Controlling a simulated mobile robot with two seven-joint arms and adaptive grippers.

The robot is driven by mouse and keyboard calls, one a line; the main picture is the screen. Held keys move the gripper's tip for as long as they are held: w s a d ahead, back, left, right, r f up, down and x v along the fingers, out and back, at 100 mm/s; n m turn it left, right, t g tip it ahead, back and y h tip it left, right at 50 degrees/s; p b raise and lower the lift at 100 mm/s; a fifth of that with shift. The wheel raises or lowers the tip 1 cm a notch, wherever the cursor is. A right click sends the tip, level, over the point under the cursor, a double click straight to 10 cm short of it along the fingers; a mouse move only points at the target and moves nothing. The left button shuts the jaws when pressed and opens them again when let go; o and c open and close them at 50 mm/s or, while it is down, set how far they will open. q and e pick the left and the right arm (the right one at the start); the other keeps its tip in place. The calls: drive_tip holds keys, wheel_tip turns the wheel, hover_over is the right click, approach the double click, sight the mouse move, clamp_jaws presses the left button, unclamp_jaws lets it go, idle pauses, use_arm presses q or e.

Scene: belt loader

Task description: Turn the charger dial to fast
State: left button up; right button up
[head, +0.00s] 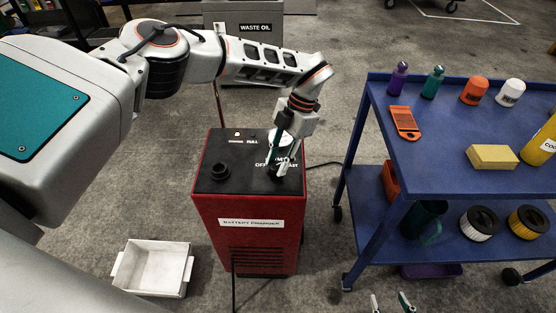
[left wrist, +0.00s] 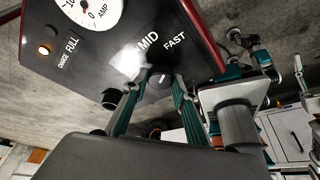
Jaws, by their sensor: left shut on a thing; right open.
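The red battery charger (head: 250,222) stands on the floor, its black top panel facing up. My left gripper (head: 283,168) reaches down onto the panel's right side and is shut on the charger dial (left wrist: 160,80), which sits between its fingertips in the left wrist view. The MID and FAST labels show just beyond the dial there. My right gripper (head: 391,303) is open and empty at the bottom edge of the head view.
A black round knob (head: 219,172) rises from the panel's left side. A blue cart (head: 440,185) with bottles, a sponge and filters stands at the right. A white bin (head: 152,268) lies at the lower left. A waste oil container (head: 255,45) is behind.

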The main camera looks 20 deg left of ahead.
drive_tip(key=shift+s, duration=0.1)
drive_tip(key=shift+s+f, duration=0.25)
drive_tip(key=shift+s, duration=0.15)
use_arm(q)
drive_tip(key=o, duration=1.1)
drive_tip(key=shift+c, duration=0.2)
use_arm(e)
drive_tip(key=shift+w+r, duration=0.15)
drive_tip(key=shift+w, duration=0.2)
drive_tip(key=shift+w, duration=0.1)
use_arm(q)
drive_tip(key=shift+r, duration=0.1)
use_arm(e)
drive_tip(key=shift+d, duration=0.1)
use_arm(q)
drive_tip(key=v, duration=1.1)
drive_tip(key=shift+w+d+r, duration=0.15)
drive_tip(key=shift+d+r, duration=0.05)
drive_tip(key=shift+r, duration=0.15)
